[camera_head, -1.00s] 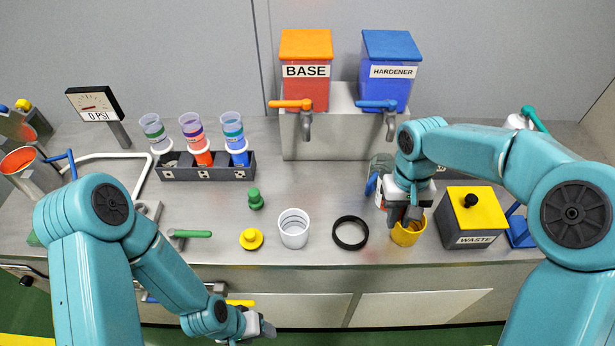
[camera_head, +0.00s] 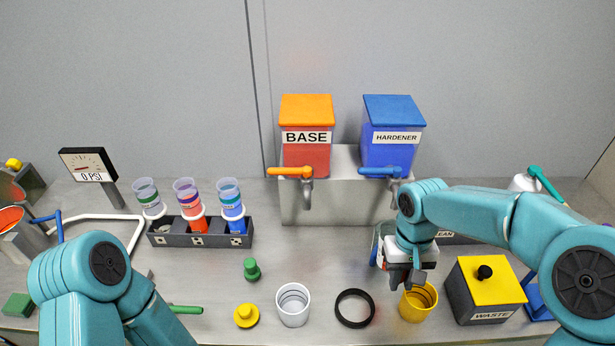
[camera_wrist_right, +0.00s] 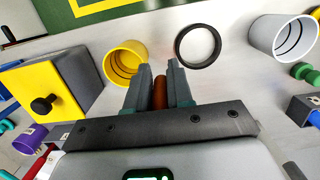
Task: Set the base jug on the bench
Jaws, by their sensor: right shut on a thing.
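The yellow-orange jug (camera_head: 418,303) is upright at the front right of the bench (camera_head: 225,290), between the black ring and the waste box. I cannot tell whether its bottom touches the bench. My right gripper (camera_head: 406,280) is at the jug's back left side. In the right wrist view the fingers (camera_wrist_right: 160,90) are shut on a brown-orange upright piece, which looks like the jug's handle; the jug's open mouth (camera_wrist_right: 125,62) shows beside them. The fingers hide where that piece joins the jug. My left gripper is outside the frame.
The black ring (camera_head: 354,308) and a white cup (camera_head: 292,305) are left of the jug. The waste box (camera_head: 485,290) is close on its right. Base (camera_head: 306,140) and hardener (camera_head: 391,140) dispensers stand behind. Bare bench shows behind the ring.

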